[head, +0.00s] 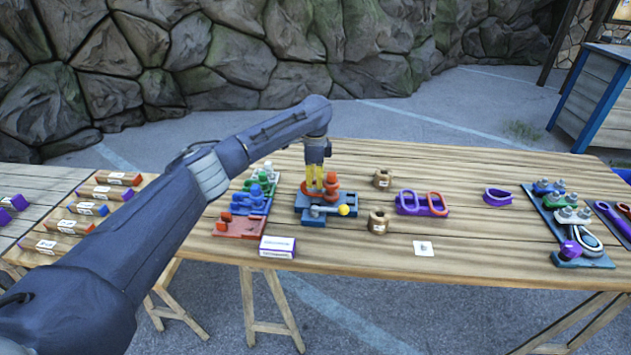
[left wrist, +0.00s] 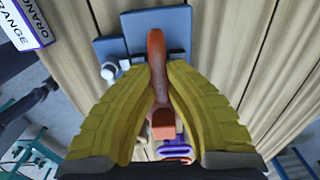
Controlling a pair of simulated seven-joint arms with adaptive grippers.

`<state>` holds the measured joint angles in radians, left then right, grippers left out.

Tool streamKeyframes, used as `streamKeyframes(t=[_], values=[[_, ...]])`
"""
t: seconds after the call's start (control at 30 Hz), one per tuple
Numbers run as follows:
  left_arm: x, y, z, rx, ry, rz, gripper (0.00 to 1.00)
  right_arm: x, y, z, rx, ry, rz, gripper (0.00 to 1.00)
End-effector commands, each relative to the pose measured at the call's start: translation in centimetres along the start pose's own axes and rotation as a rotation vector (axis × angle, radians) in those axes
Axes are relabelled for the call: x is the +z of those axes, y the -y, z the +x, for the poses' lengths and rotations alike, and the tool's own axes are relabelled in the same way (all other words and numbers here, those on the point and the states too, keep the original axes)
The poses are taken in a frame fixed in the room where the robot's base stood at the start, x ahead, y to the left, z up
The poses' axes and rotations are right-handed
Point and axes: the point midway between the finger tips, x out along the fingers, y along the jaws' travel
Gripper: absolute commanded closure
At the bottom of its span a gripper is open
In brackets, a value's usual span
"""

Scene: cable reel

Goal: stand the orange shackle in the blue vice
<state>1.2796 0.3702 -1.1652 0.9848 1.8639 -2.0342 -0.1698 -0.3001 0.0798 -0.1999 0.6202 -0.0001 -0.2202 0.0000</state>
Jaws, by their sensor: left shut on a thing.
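My left gripper (head: 315,180) points down over the blue vice (head: 327,219), its yellow fingers shut on the orange shackle (head: 331,184). The shackle is at the vice's jaws; I cannot tell whether it rests on the vice or is just above it. In the left wrist view, the fingers (left wrist: 164,95) close on both sides of the orange shackle (left wrist: 157,50), which covers part of the blue vice (left wrist: 110,48). My right gripper is not in view.
Red, blue and green racks (head: 239,228) stand close left of the vice, and a white-labelled box (head: 277,246) in front. Brass nuts (head: 378,222) and a purple tray (head: 410,208) with links lie to the right. The table's front middle is mostly clear.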

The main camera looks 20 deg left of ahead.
Motion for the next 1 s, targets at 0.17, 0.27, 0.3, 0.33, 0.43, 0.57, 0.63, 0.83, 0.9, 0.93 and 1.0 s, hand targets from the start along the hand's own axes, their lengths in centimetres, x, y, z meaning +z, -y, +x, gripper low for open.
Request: streamKeyframes(t=[0.17,0.27,0.3,0.33,0.43,0.57,0.63,0.83,0.9,0.93,1.0], values=[[-0.07,0.08,-0.19,-0.003,-0.003,0.0,1.0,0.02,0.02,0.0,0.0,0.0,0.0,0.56],[-0.07,0.08,-0.12,-0.003,-0.003,0.0,1.0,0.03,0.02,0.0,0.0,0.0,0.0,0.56],[-0.07,0.08,-0.09,-0.003,-0.003,0.0,1.0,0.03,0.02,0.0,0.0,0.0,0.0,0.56],[-0.07,0.08,-0.06,-0.003,-0.003,0.0,1.0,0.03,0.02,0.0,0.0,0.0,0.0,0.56],[-0.08,0.08,0.04,-0.003,-0.003,0.0,1.0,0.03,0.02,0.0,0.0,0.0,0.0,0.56],[-0.08,0.09,0.17,-0.003,-0.003,0.0,1.0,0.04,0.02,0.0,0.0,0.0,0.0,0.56],[-0.08,0.08,0.25,-0.003,-0.003,0.0,1.0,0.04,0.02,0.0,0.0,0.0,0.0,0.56],[-0.08,0.08,0.45,-0.003,-0.003,0.0,1.0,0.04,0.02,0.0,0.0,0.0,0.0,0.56],[-0.08,0.09,0.46,-0.003,-0.003,0.0,0.82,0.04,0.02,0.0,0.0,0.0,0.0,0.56],[-0.07,0.08,0.47,-0.003,-0.003,0.0,0.78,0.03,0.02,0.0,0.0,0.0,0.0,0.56],[-0.06,0.06,0.52,-0.002,-0.002,0.0,0.7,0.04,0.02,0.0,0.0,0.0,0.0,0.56]])
